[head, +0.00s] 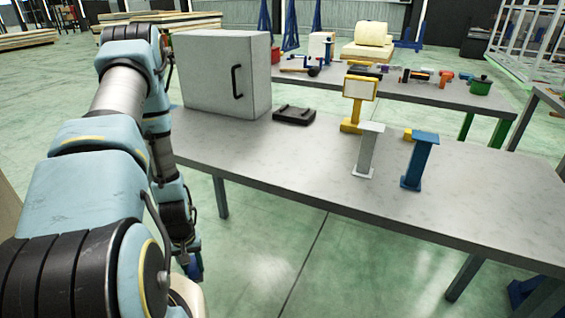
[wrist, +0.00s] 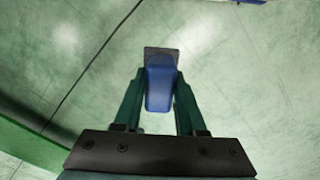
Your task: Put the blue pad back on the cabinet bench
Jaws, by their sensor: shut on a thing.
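My gripper (wrist: 160,76) is shut on a blue pad (wrist: 159,92), which sits between its two green fingers in the wrist view. A grey piece shows at the pad's far end. Green floor lies below it. In the head view my gripper (head: 191,262) hangs low beside the bench's near left side, below its top; the pad is barely visible there. The cabinet bench (head: 300,160) is a grey table bearing a pale grey cabinet (head: 215,75) with a black handle at its back left.
A black tray-like object (head: 294,115) lies right of the cabinet. A yellow stand (head: 357,95), a white post (head: 369,150) and a blue post (head: 417,162) stand farther right. The bench's front middle is clear. Another table (head: 430,92) with tools stands behind.

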